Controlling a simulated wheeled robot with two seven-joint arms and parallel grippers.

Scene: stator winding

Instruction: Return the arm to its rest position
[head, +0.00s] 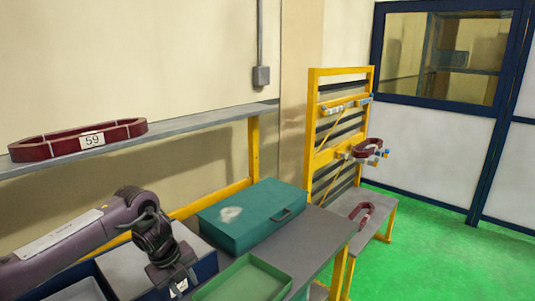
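My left arm (85,235) comes in from the left, over the near end of the workbench. Its gripper (178,284) points down beside a grey-topped box and the green tray. A small white patch shows at the fingers, and I cannot tell whether they are open or shut. My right gripper is not in view.
A dark red coil (65,145) labelled 59 lies on the grey shelf (215,120). A teal case (252,217) and a green tray (247,280) are on the bench (322,237). A yellow rack (315,130) holds a red coil (367,148); another (362,214) lies below. Green floor (440,255) is clear at right.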

